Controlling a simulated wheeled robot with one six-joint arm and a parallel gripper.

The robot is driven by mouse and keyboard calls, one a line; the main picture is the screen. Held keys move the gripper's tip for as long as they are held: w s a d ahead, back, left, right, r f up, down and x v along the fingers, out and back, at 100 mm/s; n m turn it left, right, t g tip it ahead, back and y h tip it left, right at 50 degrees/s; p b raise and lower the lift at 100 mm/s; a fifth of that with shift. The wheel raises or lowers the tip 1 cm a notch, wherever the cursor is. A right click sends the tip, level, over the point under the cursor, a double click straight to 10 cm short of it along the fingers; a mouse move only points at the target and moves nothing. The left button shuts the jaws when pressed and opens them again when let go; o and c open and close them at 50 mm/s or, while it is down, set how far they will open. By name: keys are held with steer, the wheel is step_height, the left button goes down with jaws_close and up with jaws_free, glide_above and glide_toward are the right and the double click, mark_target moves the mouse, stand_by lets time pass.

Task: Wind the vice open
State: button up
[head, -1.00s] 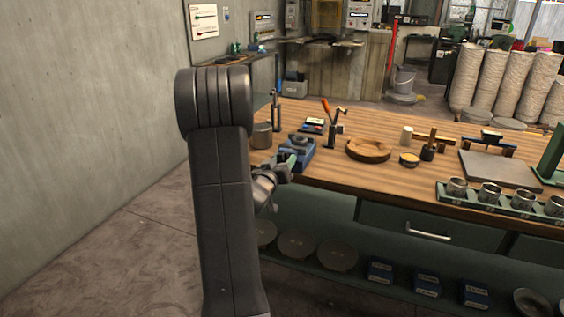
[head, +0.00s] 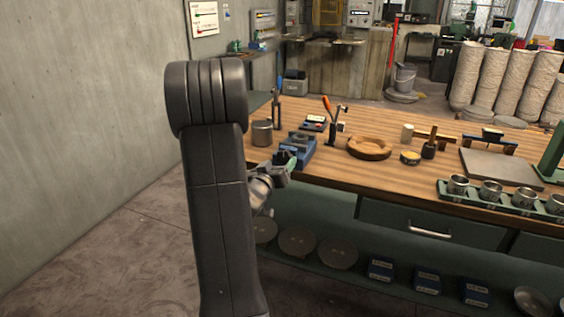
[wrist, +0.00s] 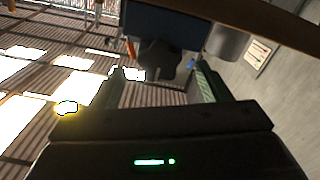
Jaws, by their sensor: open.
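The blue vice (head: 300,148) stands at the left front edge of the wooden workbench. In the wrist view its dark blue body (wrist: 180,24) fills the top middle. A dark part (wrist: 158,60), perhaps the vice's handle or hub, shows below that body, between my fingers in the picture. I cannot tell whether they touch it. My gripper (head: 287,165) is at the vice's front, just off the bench edge. In the wrist view my gripper (wrist: 161,78) is open, its green fingers wide apart. The vice's jaw gap is not clear.
A grey metal pot (head: 262,133) stands left of the vice. An orange-handled tool (head: 329,112) stands behind it, and a wooden bowl (head: 369,147) is to its right. A green drawer unit and low shelf lie under the bench (head: 335,180). The wall (head: 90,100) is at the left.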

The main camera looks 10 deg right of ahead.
mark_target(284, 158)
steer(key=v, duration=1)
steer(key=shift+s+a+b, duration=0.25)
steer(key=shift+s+b, duration=0.05)
steer(key=shift+w, duration=0.1)
steer(key=p+x, duration=0.1)
steer(key=x, duration=1.3)
steer(key=shift+d, duration=0.1)
steer(key=shift+s, duration=0.2)
